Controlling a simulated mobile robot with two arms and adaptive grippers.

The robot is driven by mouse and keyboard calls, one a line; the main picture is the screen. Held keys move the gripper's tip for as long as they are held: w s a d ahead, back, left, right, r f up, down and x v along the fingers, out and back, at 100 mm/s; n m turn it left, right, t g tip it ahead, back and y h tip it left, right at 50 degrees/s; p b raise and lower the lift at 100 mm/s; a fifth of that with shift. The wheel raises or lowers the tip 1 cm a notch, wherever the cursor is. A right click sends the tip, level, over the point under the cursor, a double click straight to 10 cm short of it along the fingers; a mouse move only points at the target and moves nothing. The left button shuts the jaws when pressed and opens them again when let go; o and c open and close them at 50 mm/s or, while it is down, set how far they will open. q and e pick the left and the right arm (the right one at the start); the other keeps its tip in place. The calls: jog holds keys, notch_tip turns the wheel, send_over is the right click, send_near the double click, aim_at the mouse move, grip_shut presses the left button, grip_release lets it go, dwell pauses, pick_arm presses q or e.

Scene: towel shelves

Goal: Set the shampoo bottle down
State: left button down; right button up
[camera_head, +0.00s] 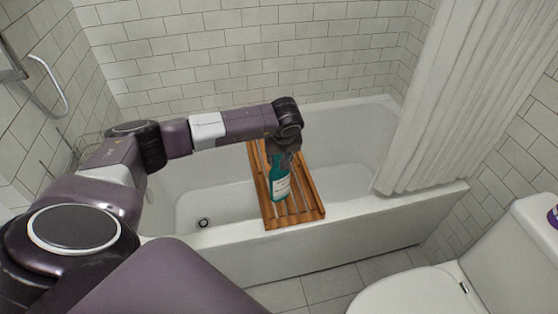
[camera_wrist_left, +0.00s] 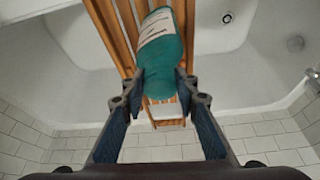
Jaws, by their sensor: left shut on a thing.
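The shampoo bottle (camera_head: 280,183) is teal with a white label. It is in my left gripper (camera_head: 281,160), over the slatted wooden bath tray (camera_head: 311,208). In the left wrist view the bottle (camera_wrist_left: 160,60) sits between the two fingers of the left gripper (camera_wrist_left: 160,82), which is shut on it. The slats of the tray (camera_wrist_left: 108,22) show behind the bottle there. I cannot tell whether the bottle's base touches the slats. The bottle's top is hidden by the gripper in the head view. My right gripper is not in view.
The tray lies across the white bathtub (camera_head: 400,215). A white curtain (camera_head: 425,110) hangs at the right end of the tub. A toilet (camera_head: 420,292) stands at the lower right. Tiled walls close the back and left. The tray's near slats are bare.

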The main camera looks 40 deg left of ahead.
pick_arm(q)
jog(key=shift+f, duration=0.15)
jog(key=c, duration=1.5)
grip_release()
jog(key=shift+s, duration=0.1)
jog(key=p+v, duration=0.8)
jog(key=v, duration=0.4)
jog(key=shift+r+p, duration=0.25)
jog(key=shift+p, duration=0.05)
jog(key=shift+a, duration=0.1)
